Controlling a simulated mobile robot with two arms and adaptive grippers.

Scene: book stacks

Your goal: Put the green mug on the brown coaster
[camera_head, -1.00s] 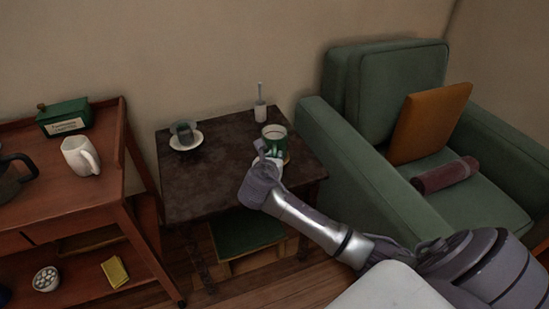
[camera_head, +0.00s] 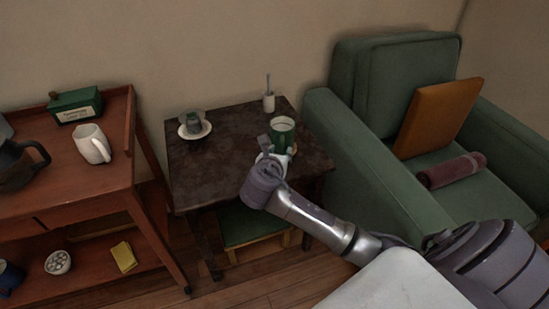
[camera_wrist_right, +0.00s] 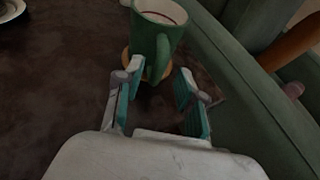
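The green mug (camera_head: 282,134) stands near the right side of the dark side table (camera_head: 215,165). In the right wrist view the mug (camera_wrist_right: 150,32) is upright, with pale contents, and its handle points toward my gripper. The brown coaster (camera_wrist_right: 126,58) shows under its base, mostly hidden by it; the mug appears to rest on it. My right gripper (camera_wrist_right: 160,72) is open, its fingers on either side of the handle with gaps. In the head view my right gripper (camera_head: 268,148) is just in front of the mug. My left gripper is not in view.
A cup on a white saucer (camera_head: 194,131) and a small white holder (camera_head: 269,102) stand further back on the table. The green armchair (camera_head: 365,165) is close on the right. A wooden trolley (camera_head: 85,185) with a white mug (camera_head: 92,144) is on the left.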

